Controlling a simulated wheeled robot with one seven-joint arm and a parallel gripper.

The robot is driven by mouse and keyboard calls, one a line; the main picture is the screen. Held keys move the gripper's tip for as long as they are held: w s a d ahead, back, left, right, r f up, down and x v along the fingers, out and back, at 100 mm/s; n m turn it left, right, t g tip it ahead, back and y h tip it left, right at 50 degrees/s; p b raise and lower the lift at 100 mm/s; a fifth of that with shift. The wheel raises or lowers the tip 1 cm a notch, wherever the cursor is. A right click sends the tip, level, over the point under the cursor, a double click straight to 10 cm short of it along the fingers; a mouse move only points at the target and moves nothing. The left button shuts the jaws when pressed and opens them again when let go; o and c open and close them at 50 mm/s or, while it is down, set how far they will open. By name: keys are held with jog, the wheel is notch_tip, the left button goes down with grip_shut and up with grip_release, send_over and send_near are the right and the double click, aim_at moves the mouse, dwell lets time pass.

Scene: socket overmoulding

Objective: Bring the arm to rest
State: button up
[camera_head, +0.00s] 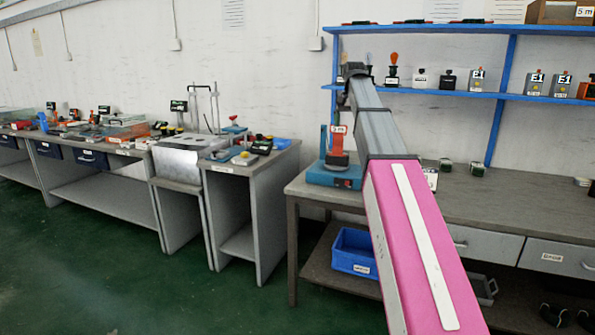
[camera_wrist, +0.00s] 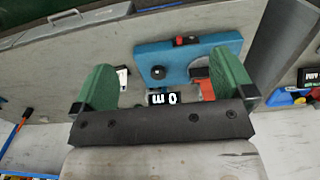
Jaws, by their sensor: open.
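My gripper (camera_wrist: 163,62) shows in the wrist view with its two green fingers wide apart. Nothing is held between them. A blue device (camera_wrist: 200,48) with a red button lies beyond the fingers, and its body shows in the gap. My pink and grey arm reaches over that bench. My gripper cannot be made out clearly there.
A blue bin (camera_head: 353,252) sits on the bench's lower shelf. Grey tables (camera_head: 115,200) with tools and devices line the wall on the left. The green floor (camera_head: 130,285) in front is clear.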

jog(key=s+f+n, duration=0.1)
jog(key=s+f, duration=0.3)
jog(key=f, duration=1.2)
jog(key=s+f+n, duration=0.1)
jog(key=s+f, duration=0.3)
jog(key=f, duration=1.1)
jog(key=s+f+n, duration=0.2)
jog(key=s+f, duration=1.6)
jog(key=f, duration=0.4)
jog(key=shift+a+f, duration=0.2)
jog(key=shift+f, duration=0.2)
jog(key=shift+s, duration=0.1)
